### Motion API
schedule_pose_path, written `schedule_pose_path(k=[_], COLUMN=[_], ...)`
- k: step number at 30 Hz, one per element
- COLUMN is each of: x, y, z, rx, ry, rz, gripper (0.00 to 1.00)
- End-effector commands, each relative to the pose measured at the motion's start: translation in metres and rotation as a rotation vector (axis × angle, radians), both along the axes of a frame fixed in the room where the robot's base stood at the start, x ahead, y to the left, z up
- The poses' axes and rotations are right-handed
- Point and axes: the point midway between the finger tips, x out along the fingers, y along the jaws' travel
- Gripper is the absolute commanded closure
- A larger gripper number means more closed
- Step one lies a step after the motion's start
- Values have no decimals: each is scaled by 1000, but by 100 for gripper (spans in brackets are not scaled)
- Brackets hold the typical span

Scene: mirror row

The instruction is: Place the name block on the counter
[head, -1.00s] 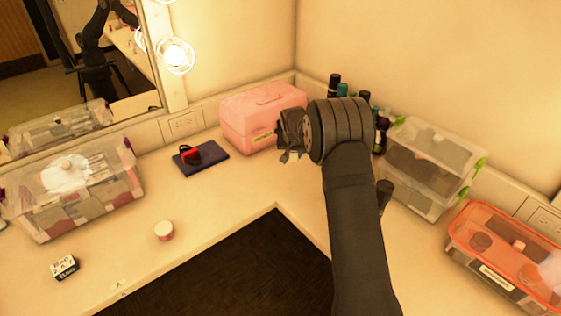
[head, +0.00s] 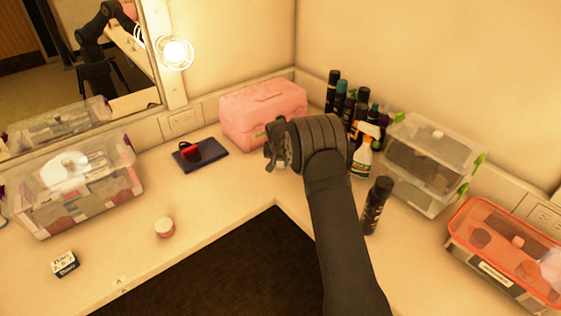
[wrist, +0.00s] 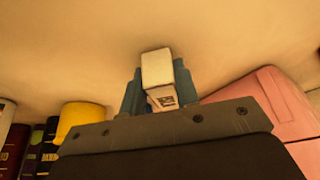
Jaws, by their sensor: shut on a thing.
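The name block (wrist: 157,70) is a small white block in the wrist view, with a dark printed mark on its lower face. My gripper (wrist: 158,90) is shut on it, with a blue finger on each side. In the head view my gripper (head: 273,158) is over the counter (head: 215,205), in front of the pink case. Only a pale bit of the block shows there under the fingers. I cannot tell whether the block touches the counter.
The pink case (head: 262,108) stands close behind my gripper. A spray bottle (head: 362,155), several dark bottles and a black can (head: 376,205) stand to the right. A white jar (head: 165,228), a dark booklet (head: 203,157) and a black-and-white box (head: 65,263) lie left. Counter between is clear.

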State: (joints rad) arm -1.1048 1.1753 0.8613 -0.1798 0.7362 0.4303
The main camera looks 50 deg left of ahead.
Motion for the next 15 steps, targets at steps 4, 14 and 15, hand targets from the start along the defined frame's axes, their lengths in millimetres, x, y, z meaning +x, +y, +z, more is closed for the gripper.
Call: schedule_pose_path(k=[4, 14, 15], x=[0, 0, 0], y=[0, 0, 0], z=[-3, -2, 0], rx=[0, 0, 0], ry=[0, 0, 0], rz=[0, 0, 0], gripper=[60, 50, 50])
